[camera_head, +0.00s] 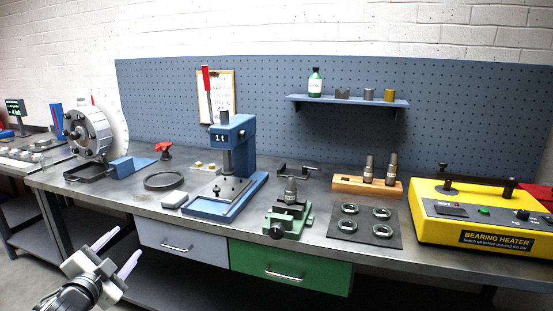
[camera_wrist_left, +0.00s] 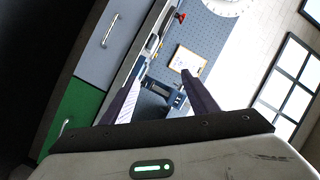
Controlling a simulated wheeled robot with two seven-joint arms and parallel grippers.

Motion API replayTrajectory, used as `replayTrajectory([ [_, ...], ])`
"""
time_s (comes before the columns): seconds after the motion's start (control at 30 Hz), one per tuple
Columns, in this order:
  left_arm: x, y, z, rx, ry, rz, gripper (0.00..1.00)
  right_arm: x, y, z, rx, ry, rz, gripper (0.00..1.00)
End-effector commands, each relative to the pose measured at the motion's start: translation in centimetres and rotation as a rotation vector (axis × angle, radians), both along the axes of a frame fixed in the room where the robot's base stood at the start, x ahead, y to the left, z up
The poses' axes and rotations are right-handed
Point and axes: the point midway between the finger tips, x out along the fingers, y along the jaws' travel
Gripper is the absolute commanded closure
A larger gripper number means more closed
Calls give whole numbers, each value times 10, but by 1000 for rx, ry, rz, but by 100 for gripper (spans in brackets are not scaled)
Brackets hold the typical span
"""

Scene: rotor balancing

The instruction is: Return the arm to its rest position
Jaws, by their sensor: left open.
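My left gripper (camera_head: 117,251) is at the lower left of the head view, in front of the bench and below its top. Its two pale fingers are apart with nothing between them. In the left wrist view the fingers (camera_wrist_left: 160,98) also stand apart and empty, with the bench and pegboard beyond them. My right gripper shows in neither view.
A metal workbench (camera_head: 130,205) carries a blue arbor press (camera_head: 240,150), a green vise (camera_head: 288,218), a rotor wheel on a stand (camera_head: 90,135) and a yellow bearing heater (camera_head: 480,215). Grey (camera_head: 160,235) and green (camera_head: 310,275) drawers are shut below. The floor before the bench looks clear.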

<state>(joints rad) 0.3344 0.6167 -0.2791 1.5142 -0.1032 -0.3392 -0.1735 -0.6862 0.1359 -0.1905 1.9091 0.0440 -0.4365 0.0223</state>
Motion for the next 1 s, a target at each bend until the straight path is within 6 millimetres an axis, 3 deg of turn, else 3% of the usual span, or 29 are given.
replayTrajectory([
  [0.03,-15,-14,-34,-28,52,-16,46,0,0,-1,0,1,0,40],
  [0.27,-78,-30,-118,-110,200,-24,46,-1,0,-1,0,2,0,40],
  [0.37,-119,-38,-161,-157,287,-23,46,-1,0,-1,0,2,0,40],
  [0.53,-213,-56,-231,-254,462,-11,46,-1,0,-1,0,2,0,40],
  [0.8,-333,-76,-287,-368,671,24,46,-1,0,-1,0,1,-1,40],
  [0.97,-395,-86,-304,-421,773,51,46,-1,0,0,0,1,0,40],
  [1.0,-396,-95,-305,-459,770,62,46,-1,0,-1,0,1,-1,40],
])
